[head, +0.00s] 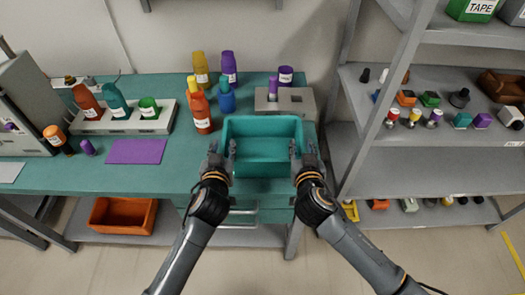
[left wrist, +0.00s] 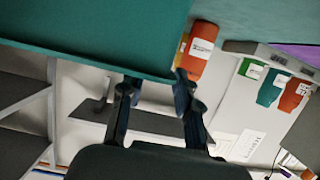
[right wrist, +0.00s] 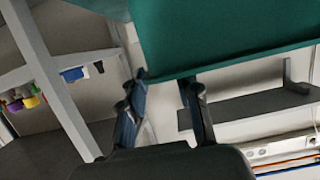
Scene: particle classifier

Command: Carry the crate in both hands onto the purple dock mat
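The teal crate (head: 262,170) stands at the front of the table, upright and seemingly empty. The purple dock mat (head: 136,151) lies flat and bare on the table to its left. My left gripper (head: 222,150) is at the crate's left side wall, its fingers apart, seemingly one on each side of the wall. My right gripper (head: 302,151) is at the right side wall in the same way. The crate also shows close up in the left wrist view (left wrist: 90,35) and right wrist view (right wrist: 220,35), where finger gaps show. Contact with the wall is unclear.
A red-orange bottle (head: 201,112) and a blue bottle (head: 226,99) stand left of the crate. A grey holder (head: 300,108) stands behind it. A rack with several bottles (head: 120,128) is behind the mat, and a small purple bottle (head: 87,147) is left of it. Shelving (head: 345,135) rises at right.

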